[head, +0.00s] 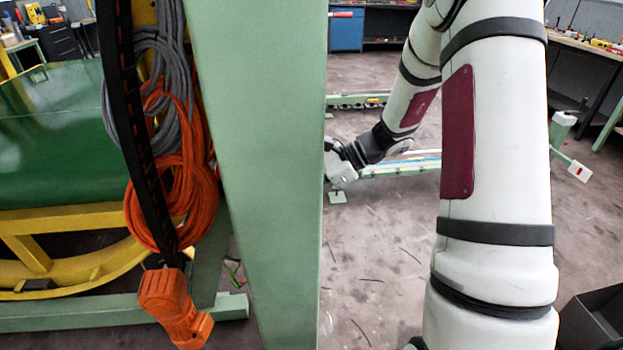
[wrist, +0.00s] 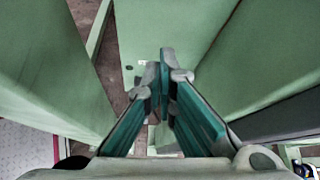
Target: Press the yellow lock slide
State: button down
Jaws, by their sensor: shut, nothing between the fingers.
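I cannot make out the yellow lock slide in either view. In the wrist view my gripper (wrist: 164,62) has its teal-padded fingers shut together with nothing between them. The fingertips point at a pale green steel face (wrist: 225,62) and overlap it in the picture; I cannot tell whether they touch it. In the head view my arm reaches away behind the green post (head: 260,150). The post hides the fingers.
Green panels (wrist: 45,75) flank my gripper in the wrist view. In the head view, an orange pendant (head: 175,308) and orange cable coils (head: 170,205) hang left of the post, before a yellow ring frame (head: 60,268). Grey floor (head: 385,250) lies clear between post and arm.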

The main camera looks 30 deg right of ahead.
jog(key=shift+w+a+r, duration=0.15)
jog(key=shift+a+r, duration=1.2)
jog(key=shift+a, duration=0.05)
jog(key=shift+r+p, duration=0.1)
jog(key=shift+p, duration=0.2)
notch_tip(320, 180, up, 3)
jog(key=shift+r+p, duration=0.15)
jog(key=shift+p, duration=1)
notch_tip(320, 180, down, 5)
jog(key=d+b, duration=0.1)
jog(key=b, duration=0.2)
jog(key=r+p+v, duration=0.1)
jog(key=v, duration=0.9)
